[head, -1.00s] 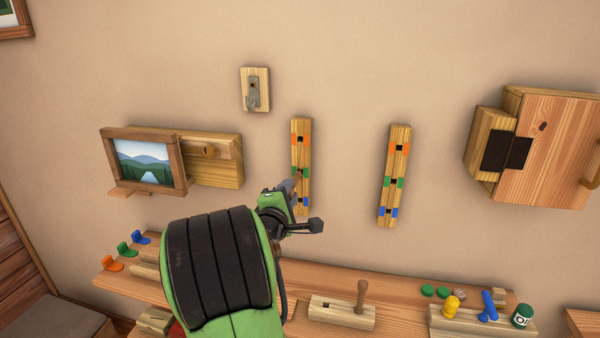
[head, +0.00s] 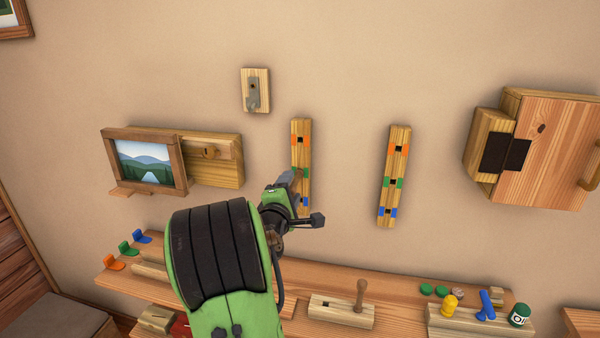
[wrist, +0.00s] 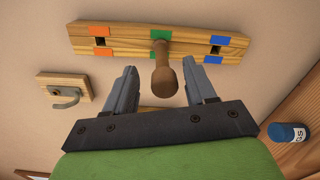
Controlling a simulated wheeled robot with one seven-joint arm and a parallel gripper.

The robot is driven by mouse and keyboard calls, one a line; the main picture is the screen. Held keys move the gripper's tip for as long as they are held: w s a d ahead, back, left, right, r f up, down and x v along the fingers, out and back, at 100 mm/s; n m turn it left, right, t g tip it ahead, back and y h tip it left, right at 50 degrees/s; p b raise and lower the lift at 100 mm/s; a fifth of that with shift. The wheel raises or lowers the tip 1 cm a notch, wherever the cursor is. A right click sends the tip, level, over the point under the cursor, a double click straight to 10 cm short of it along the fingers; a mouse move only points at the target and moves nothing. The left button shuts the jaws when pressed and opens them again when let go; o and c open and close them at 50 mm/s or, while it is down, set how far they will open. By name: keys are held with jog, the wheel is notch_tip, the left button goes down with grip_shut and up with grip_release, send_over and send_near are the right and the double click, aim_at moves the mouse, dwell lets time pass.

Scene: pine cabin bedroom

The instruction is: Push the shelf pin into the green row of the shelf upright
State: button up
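The left shelf upright (head: 301,155) is a wooden strip on the wall with orange, green and blue rows; it lies sideways in the wrist view (wrist: 125,45). The brown shelf pin (wrist: 163,78) sticks out from its green row, its thicker knobbed end toward me. Its thin end meets the green patch; how deep it sits I cannot tell. My gripper (wrist: 160,66) is open, one finger on each side of the pin with gaps on both sides. In the head view my gripper (head: 291,180) covers the green row and hides the pin.
A second upright (head: 394,170) hangs to the right. A hook plate (head: 255,90) and framed picture (head: 146,162) are on the wall to the left. A wooden block with another peg (head: 360,293) stands on the shelf below. A cabinet (head: 545,150) is at right. Wall between the uprights is bare.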

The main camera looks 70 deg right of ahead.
jog(key=s+a+b, duration=0.2)
jog(key=a+b, duration=0.3)
jog(key=a, duration=1)
jog(key=shift+s+a, duration=0.25)
jog(key=shift+s, duration=0.05)
